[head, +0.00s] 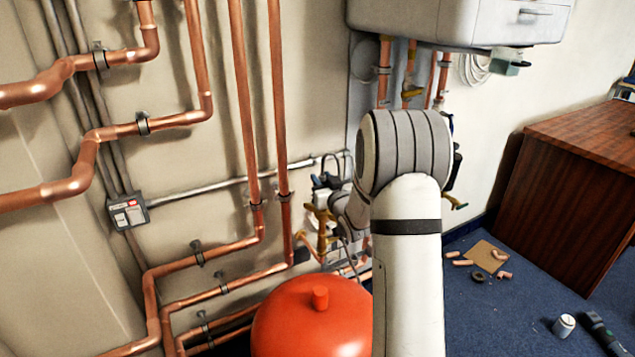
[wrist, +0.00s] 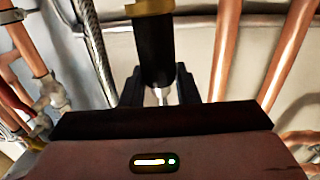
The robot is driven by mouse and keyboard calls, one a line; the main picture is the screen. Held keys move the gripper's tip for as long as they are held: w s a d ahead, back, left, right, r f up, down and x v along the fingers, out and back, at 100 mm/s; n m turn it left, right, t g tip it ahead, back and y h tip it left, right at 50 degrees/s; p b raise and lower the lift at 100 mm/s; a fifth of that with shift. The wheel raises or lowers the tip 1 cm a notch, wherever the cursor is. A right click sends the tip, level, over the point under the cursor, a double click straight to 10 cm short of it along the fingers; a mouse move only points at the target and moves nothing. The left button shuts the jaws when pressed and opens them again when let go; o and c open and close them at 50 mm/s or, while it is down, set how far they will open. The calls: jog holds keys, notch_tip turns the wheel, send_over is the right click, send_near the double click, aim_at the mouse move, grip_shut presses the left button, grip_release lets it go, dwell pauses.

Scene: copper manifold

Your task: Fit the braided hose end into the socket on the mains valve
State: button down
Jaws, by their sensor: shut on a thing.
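My gripper (wrist: 158,92) is shut on a black sleeve with a brass collar at its far end, which appears to be the braided hose end (wrist: 155,50). A thin silver piece shows behind the sleeve, between the fingers. A grey braided length (wrist: 95,42) runs down at the left of the wrist view. In the head view my gripper (head: 328,185) is small and partly hidden by my arm, close to the wall pipes. A brass valve (head: 321,216) is just below it. I cannot make out the socket or whether the hose end touches it.
Copper pipes (head: 277,100) run up the wall to the left. A red tank (head: 312,325) stands below. A white boiler (head: 425,22) hangs above. A wooden cabinet (head: 575,190) stands right. Loose fittings lie around a cardboard piece (head: 487,256) on the blue floor.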

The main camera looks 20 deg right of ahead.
jog(key=shift+f, duration=0.2)
jog(key=shift+f+g, duration=0.3)
jog(key=shift+f, duration=0.4)
jog(key=shift+b, duration=0.4)
dwell(0.4)
jog(key=shift+f+b, duration=0.7)
jog(key=shift+b, duration=0.15)
dwell(0.4)
jog(key=c, duration=1)
grip_release()
